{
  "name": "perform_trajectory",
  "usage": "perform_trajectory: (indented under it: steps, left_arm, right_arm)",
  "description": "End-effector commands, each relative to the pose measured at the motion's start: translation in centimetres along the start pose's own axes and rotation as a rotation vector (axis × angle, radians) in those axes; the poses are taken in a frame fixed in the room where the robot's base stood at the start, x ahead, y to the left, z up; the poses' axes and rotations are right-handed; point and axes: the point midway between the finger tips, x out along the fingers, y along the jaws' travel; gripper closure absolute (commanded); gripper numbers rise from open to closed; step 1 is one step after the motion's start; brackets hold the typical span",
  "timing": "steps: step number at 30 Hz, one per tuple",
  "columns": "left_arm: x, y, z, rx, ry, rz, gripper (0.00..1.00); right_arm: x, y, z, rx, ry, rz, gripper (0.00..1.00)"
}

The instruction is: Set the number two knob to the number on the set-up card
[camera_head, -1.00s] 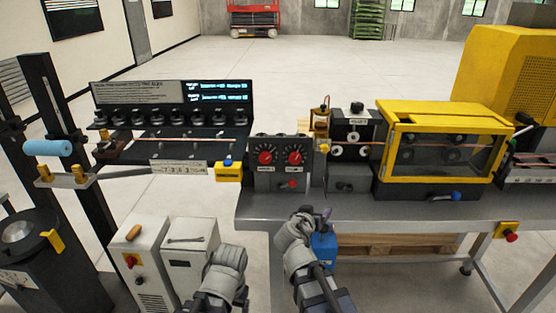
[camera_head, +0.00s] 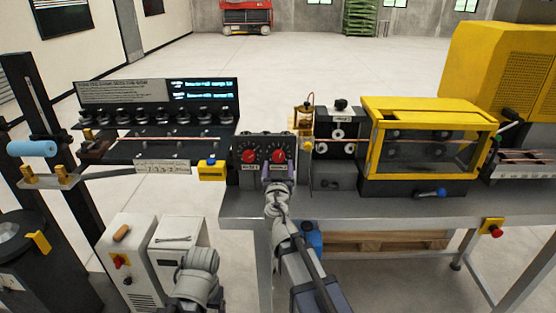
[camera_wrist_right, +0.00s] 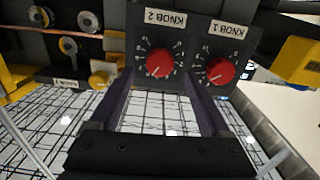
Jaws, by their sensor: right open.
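The number two knob is a red dial with a white pointer line on a dark box, under a KNOB 2 label that is upside down in the right wrist view (camera_wrist_right: 159,62). It is the right-hand dial in the head view (camera_head: 278,156). My right gripper (camera_wrist_right: 160,84) is open, one finger toward each side of this knob. I cannot tell whether they touch it. The pointer slants to the lower left in the wrist view; its number is too small to read. A small white card (camera_head: 163,167) carries digits I cannot read surely. My left wrist shows low; its fingers are hidden.
The KNOB 1 dial (camera_wrist_right: 220,71) sits close beside, near one finger. A yellow block (camera_head: 211,170) stands left of the knob box. Rollers (camera_head: 337,134) and a yellow guarded machine (camera_head: 428,145) stand to the right. Bare bench shows in front of the machine.

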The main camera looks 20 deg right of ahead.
Motion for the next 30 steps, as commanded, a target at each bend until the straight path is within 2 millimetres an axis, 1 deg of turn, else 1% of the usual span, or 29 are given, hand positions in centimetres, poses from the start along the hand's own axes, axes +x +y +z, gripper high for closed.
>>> perform_trajectory:
  steps: [1,4,7,10,17,20,30]
  left_arm:
    - [0.0,0.0,0.0,0.0,0.0,0.0,0.19]
    - [0.0,0.0,0.0,0.0,0.0,0.0,0.19]
    - [0.0,0.0,0.0,0.0,0.0,0.0,0.19]
    - [0.0,0.0,0.0,0.0,0.0,0.0,0.19]
    - [0.0,0.0,0.0,0.0,0.0,0.0,0.19]
    - [0.0,0.0,0.0,0.0,0.0,0.0,0.19]
    - [0.0,0.0,0.0,0.0,0.0,0.0,0.19]
  right_arm:
    - [1.3,-0.1,0.0,0.0,0.0,0.001,0.19]
    - [3.0,-0.1,0.0,0.0,0.0,0.001,0.19]
    - [4.2,-0.1,0.0,0.0,0.0,0.001,0.19]
    - [4.7,0.0,0.0,0.0,0.0,0.0,0.19]
    - [4.7,0.0,0.0,0.0,0.0,0.0,0.19]
    - [4.7,0.0,0.0,0.0,0.0,0.0,0.29]
    - [4.7,0.0,0.0,0.0,0.0,0.0,0.68]
